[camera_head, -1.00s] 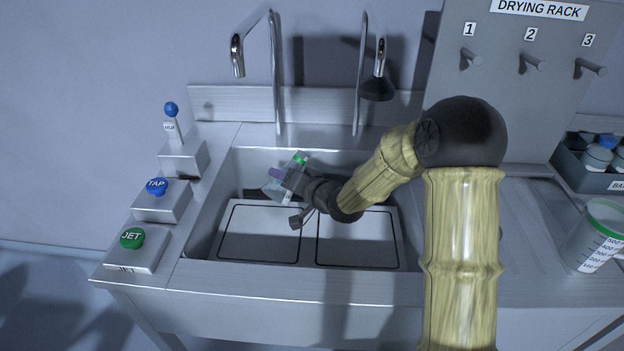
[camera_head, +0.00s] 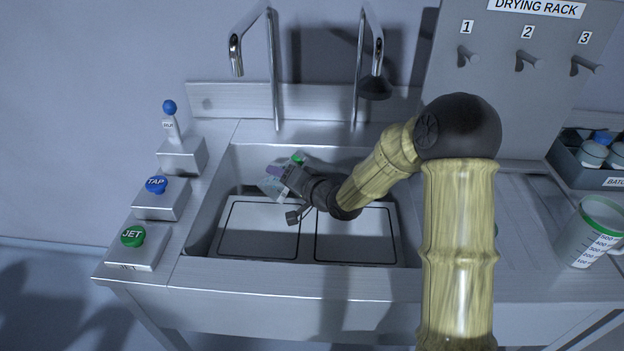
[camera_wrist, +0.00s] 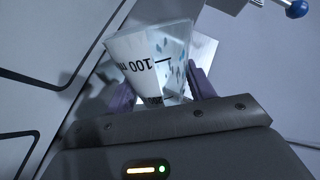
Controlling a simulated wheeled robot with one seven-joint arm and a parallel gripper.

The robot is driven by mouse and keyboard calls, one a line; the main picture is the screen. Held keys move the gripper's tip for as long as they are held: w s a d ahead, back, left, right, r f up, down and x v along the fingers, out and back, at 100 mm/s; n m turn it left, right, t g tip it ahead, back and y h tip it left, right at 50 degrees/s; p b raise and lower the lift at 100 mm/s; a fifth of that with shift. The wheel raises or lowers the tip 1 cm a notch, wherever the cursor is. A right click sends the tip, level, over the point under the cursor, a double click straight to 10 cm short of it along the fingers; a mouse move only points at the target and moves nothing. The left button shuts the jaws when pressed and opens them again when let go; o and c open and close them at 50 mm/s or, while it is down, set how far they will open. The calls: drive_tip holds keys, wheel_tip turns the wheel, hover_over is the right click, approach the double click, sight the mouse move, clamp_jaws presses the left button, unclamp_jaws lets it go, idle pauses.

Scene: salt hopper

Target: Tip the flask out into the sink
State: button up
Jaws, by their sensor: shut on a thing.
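The clear flask (camera_head: 272,187) is held inside the sink's left rear part, tilted, with a green part at its upper right end. In the wrist view the flask (camera_wrist: 150,62) shows a white label with a 100 mark and blue specks on its wall. My gripper (camera_head: 282,176) is shut on it; its purple fingers stand on both sides of the flask in the wrist view (camera_wrist: 160,88). The sink (camera_head: 210,215) is a steel basin with two outlined panels on its floor. My wrist hides part of the flask, and its mouth is not clear.
Two tall taps (camera_head: 274,70) and (camera_head: 360,75) rise behind the sink. Left of it stand a JET button (camera_head: 132,236), a TAP button (camera_head: 157,185) and a blue-knobbed lever (camera_head: 170,118). A green-rimmed beaker (camera_head: 592,235) and the drying rack (camera_head: 530,90) are at right.

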drive_tip(key=shift+s, duration=0.15)
drive_tip(key=shift+d, duration=0.1)
drive_tip(key=shift+m+p, duration=0.3)
drive_tip(key=shift+f, duration=0.1)
drive_tip(key=shift+y, duration=0.3)
drive_tip(key=shift+a+m, duration=0.3)
